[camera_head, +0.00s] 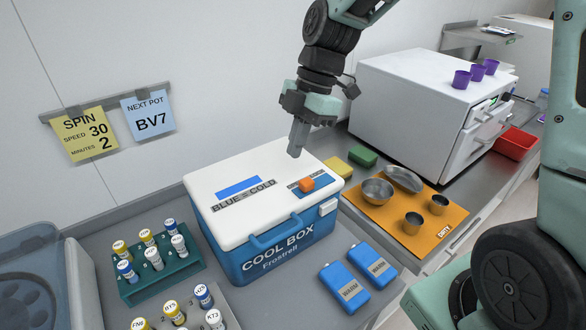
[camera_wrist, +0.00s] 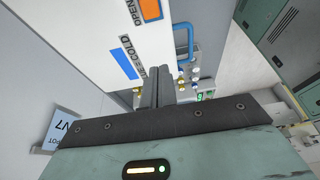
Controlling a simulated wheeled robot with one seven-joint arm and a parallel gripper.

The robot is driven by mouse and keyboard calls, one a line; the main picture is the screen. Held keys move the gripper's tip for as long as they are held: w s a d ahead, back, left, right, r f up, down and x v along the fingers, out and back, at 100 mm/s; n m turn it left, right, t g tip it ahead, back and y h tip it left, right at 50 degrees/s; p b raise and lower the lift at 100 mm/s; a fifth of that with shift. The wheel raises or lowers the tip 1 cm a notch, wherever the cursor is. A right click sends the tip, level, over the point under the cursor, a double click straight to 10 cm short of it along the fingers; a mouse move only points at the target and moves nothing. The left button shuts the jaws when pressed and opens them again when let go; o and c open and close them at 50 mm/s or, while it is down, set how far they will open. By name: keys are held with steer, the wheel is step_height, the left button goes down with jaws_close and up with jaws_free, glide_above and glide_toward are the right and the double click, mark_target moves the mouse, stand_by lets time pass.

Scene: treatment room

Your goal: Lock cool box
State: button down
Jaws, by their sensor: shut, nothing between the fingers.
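The cool box (camera_head: 262,250) is blue with a white lid (camera_head: 235,180), and the lid lies shut on top. An orange slider (camera_head: 306,185) sits on a blue strip near the lid's right front part. The lettering beside it is partly hidden in the head view. In the wrist view the orange piece (camera_wrist: 151,9) is cut by the top edge, and a label beside it reads OPEN. My gripper (camera_head: 296,151) is shut and empty, pointing down above the back right of the lid. Its closed fingers also show in the wrist view (camera_wrist: 159,75).
Two blue WARM packs (camera_head: 345,284) lie right of the box. A green vial rack (camera_head: 158,268) stands to the left. An orange mat (camera_head: 405,223) with metal bowls and cups, and a white machine (camera_head: 400,95), are at the right. Yellow and green blocks (camera_head: 338,167) lie behind the box.

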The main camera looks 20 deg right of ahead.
mark_target(316, 184)
steer(key=p+x, duration=0.3)
steer(key=x, duration=0.7)
steer(key=shift+s, duration=0.1)
steer(key=d+p, duration=0.1)
steer(key=d, duration=0.2)
steer(key=shift+w+r+p, duration=0.15)
steer(key=shift+w+p, duration=0.15)
steer(key=shift+p, duration=0.1)
steer(key=shift+w+d, duration=0.15)
steer(key=shift+d, duration=0.35)
steer(key=shift+d, duration=0.1)
steer(key=shift+w+d+b, duration=0.2)
steer(key=shift+d, duration=0.6)
steer(key=shift+w+d+b, duration=0.15)
steer(key=shift+d+b, duration=0.1)
steer(key=shift+d, duration=0.55)
steer(key=shift+w+d+b, duration=0.2)
steer(key=shift+d, duration=0.6)
